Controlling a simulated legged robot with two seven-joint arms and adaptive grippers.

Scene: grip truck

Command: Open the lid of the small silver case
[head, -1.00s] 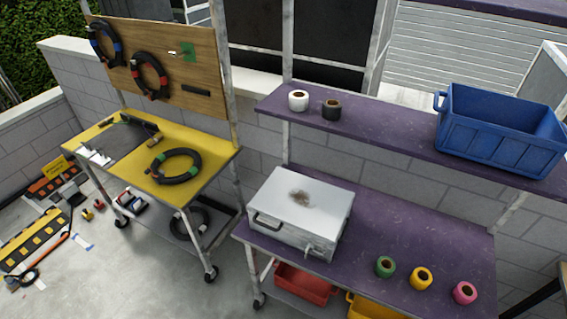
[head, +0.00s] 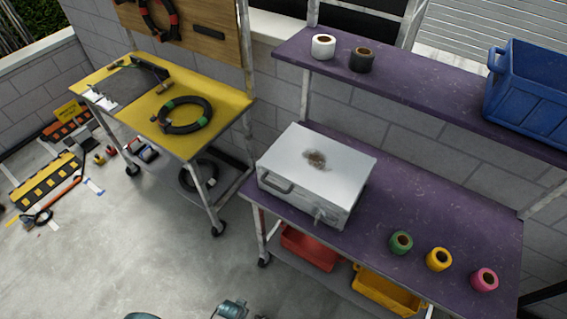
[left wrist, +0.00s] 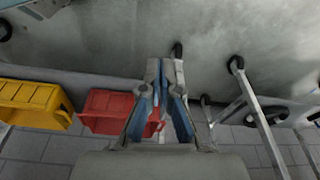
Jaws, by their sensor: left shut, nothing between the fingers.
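The small silver case (head: 335,165) stands on the purple bench at the middle of the head view. Its lid is closed, with a brown stain on top. A handle (head: 275,182) is on its left front face and a latch (head: 322,214) on its right front part. My left gripper (left wrist: 161,75) shows in the left wrist view, its fingers shut and empty. It is apart from the case, which is not visible in that view. Grey-teal parts of my arm (head: 231,309) show at the bottom edge of the head view. My right gripper is not in view.
The purple bench (head: 440,205) bears green, yellow and pink tape rolls right of the case. A purple shelf (head: 420,90) with tape rolls and a blue crate (head: 535,95) is behind and above. Red (head: 310,247) and yellow (head: 385,291) bins sit below. A yellow cart (head: 215,105) stands left.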

